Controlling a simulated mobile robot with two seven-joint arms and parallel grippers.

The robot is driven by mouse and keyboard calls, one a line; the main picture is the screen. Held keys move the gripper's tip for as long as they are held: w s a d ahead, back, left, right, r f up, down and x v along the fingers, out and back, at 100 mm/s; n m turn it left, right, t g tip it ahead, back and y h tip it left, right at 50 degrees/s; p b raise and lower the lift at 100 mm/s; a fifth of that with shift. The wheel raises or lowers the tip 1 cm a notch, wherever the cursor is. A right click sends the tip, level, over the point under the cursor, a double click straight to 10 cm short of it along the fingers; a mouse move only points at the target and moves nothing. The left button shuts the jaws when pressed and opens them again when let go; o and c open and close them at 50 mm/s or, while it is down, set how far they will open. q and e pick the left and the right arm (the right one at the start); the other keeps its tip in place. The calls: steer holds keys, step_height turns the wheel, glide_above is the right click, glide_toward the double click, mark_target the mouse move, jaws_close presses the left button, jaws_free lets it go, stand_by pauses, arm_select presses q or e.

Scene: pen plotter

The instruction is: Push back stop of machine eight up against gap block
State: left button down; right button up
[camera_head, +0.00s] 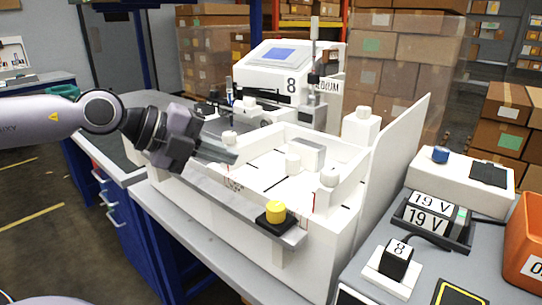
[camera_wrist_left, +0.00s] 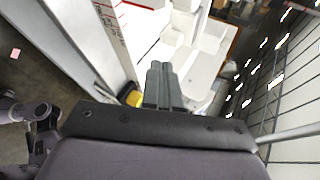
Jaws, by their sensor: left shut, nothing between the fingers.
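Machine eight (camera_head: 283,72) is white with a blue screen and an "8" label, at the back of the white walled bed (camera_head: 262,225). I cannot tell for certain which part is the back stop and which the gap block. My right gripper is out of view.
A yellow knob (camera_head: 275,211) sits on a black base on the front rail. A tall white panel (camera_head: 397,165) bounds the bed at right.

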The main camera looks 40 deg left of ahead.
mark_target(286, 164)
arm_select(q)
steer(key=shift+x, duration=1.05)
steer(key=shift+p+x, duration=0.4)
steer(key=shift+x, duration=1.45)
steer(key=shift+w+d+r+p, duration=0.1)
steer(key=shift+w+d+p, duration=0.4)
steer(key=shift+w, duration=0.25)
steer(key=shift+w+d+p, duration=0.4)
steer(key=shift+w, duration=0.35)
steer(key=shift+w+d, duration=0.15)
steer(key=shift+w, duration=0.15)
